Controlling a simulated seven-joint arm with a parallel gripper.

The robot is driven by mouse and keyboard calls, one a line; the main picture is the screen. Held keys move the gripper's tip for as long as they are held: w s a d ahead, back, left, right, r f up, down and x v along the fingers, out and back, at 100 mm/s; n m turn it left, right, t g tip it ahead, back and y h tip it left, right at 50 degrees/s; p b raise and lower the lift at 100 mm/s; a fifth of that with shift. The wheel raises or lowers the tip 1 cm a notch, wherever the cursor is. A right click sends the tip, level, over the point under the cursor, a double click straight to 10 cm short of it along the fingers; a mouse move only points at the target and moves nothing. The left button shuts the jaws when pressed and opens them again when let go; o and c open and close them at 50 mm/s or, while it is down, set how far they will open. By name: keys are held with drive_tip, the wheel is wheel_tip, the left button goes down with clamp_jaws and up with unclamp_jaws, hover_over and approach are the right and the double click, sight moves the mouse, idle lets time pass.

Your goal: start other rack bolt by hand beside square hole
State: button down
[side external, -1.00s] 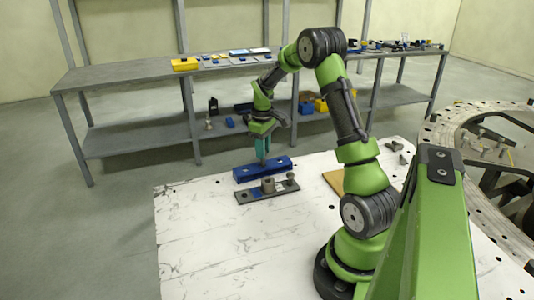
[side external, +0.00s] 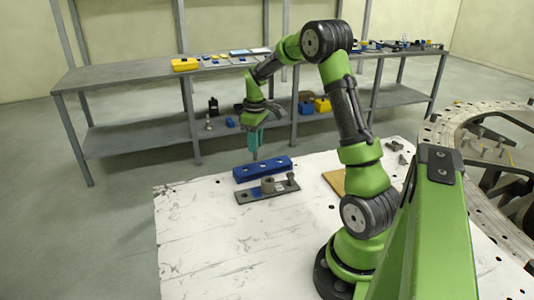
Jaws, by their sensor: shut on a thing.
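The blue rack (side external: 275,166), a long bar with dark holes in its top, lies near the far edge of the white table. My gripper (side external: 256,148), with teal fingers, points down just above the rack's left-middle part. It is shut on a small grey bolt (side external: 257,156), mostly hidden by the fingers; I cannot tell whether its tip touches the rack. In front of the rack lies a dark flat plate (side external: 250,195) with a round boss (side external: 268,185). An upright bolt-like piece (side external: 291,179) stands at the plate's right end. I cannot make out a square hole.
A tan board (side external: 335,182) lies right of the plate, and several small grey parts (side external: 396,150) lie at the table's back right. The front left of the white table (side external: 215,250) is clear. A round turret ring (side external: 440,135) stands at right; a shelf bench (side external: 130,78) is behind.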

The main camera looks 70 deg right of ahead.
drive_tip(key=s+a+n, duration=0.2)
drive_tip(key=a+n, duration=0.3)
drive_tip(key=a, duration=0.6)
drive_tip(key=shift+w+d+f, duration=0.1)
drive_tip(key=shift+w+f, duration=0.05)
drive_tip(key=shift+f, duration=1.1)
drive_tip(key=shift+w+f, duration=0.1)
drive_tip(key=shift+f, duration=1.1)
drive_tip(key=n, duration=0.6)
drive_tip(key=shift+n, duration=0.3)
drive_tip(key=n, duration=0.4)
drive_tip(key=shift+n, duration=0.4)
drive_tip(key=n, duration=1)
drive_tip(key=shift+n, duration=0.3)
